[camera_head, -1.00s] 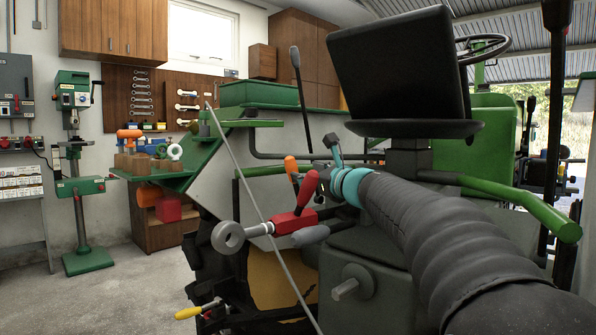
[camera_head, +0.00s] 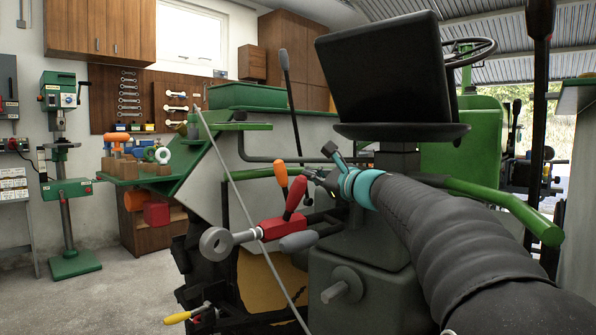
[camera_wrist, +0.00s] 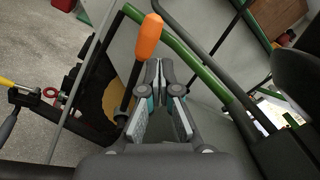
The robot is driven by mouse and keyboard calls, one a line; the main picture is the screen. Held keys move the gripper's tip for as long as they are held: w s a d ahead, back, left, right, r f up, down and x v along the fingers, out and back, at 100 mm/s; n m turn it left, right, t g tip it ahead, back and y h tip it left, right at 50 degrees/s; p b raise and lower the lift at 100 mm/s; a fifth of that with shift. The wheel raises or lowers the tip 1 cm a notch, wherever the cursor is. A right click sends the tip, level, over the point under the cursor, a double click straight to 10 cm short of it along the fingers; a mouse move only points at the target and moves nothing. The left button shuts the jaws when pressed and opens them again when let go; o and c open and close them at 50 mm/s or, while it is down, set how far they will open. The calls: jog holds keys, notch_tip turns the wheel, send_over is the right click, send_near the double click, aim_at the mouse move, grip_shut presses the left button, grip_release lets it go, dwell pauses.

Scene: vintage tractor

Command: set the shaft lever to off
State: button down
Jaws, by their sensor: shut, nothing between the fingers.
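An orange-handled lever (camera_head: 280,173) stands at the tractor's rear, just left of my gripper (camera_head: 308,173) in the head view. A red-handled lever (camera_head: 294,197) rises from a red block close beside it. A yellow-handled lever (camera_head: 178,318) sits low at the left. I cannot tell by a label which one is the shaft lever. In the wrist view my gripper (camera_wrist: 160,66) is shut and empty. The orange handle (camera_wrist: 148,37) on its black stem is just left of the fingertips; contact cannot be told. The yellow handle (camera_wrist: 6,82) is at the left edge.
A thin grey rod (camera_head: 245,205) slants past the levers. A green bar (camera_head: 500,199) and the black seat (camera_head: 385,75) are close to my arm. A grey housing (camera_head: 360,285) stands below. The concrete floor at left (camera_head: 130,290) is clear.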

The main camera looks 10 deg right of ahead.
jog(key=d+n, duration=0.2)
jog(key=n, duration=0.2)
jog(key=w+d+n+g+y+p, duration=0.1)
jog(key=d+n, duration=0.2)
jog(key=n, duration=0.2)
jog(key=w+d+n+g+y+p, duration=0.1)
jog(key=d+n, duration=0.1)
jog(key=n, duration=0.3)
jog(key=shift+w+d+r, duration=0.15)
jog(key=shift+w+r, duration=0.05)
jog(key=shift+r, duration=0.1)
jog(key=w+a+p, duration=0.2)
jog(key=w+a, duration=0.4)
jog(key=a, duration=0.3)
jog(key=shift+w+a+f, duration=0.2)
jog(key=shift+a+f, duration=0.1)
jog(key=shift+f, duration=0.05)
jog(key=shift+f, duration=0.1)
